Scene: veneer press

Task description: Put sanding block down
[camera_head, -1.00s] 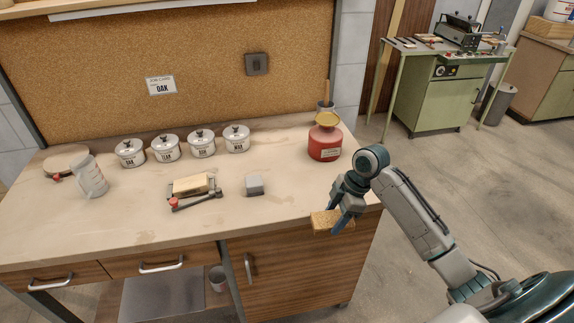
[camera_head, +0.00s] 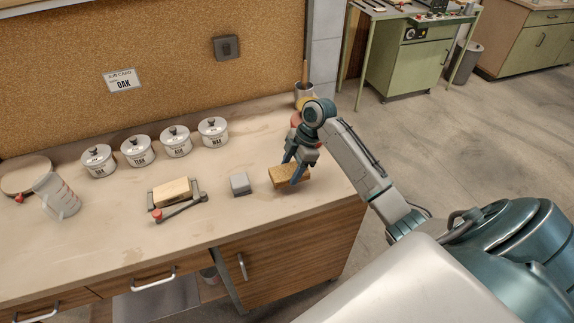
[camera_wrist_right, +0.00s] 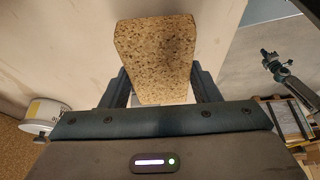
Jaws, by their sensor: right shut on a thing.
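The sanding block (camera_head: 284,177) is a tan, speckled, cork-like block. My right gripper (camera_head: 287,168) is shut on it, over the right end of the workbench top (camera_head: 230,215). In the right wrist view the block (camera_wrist_right: 155,60) sits between the two fingers of the gripper (camera_wrist_right: 160,90), with the pale bench surface behind it. I cannot tell whether the block touches the bench top. My left gripper is not in view.
A small grey block (camera_head: 240,184) stands just left of the held block. A clamp holding a wood piece (camera_head: 172,192) is further left. Several lidded pots (camera_head: 176,141) line the back, and a clear jug (camera_head: 57,196) stands at left. The bench's front right is clear.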

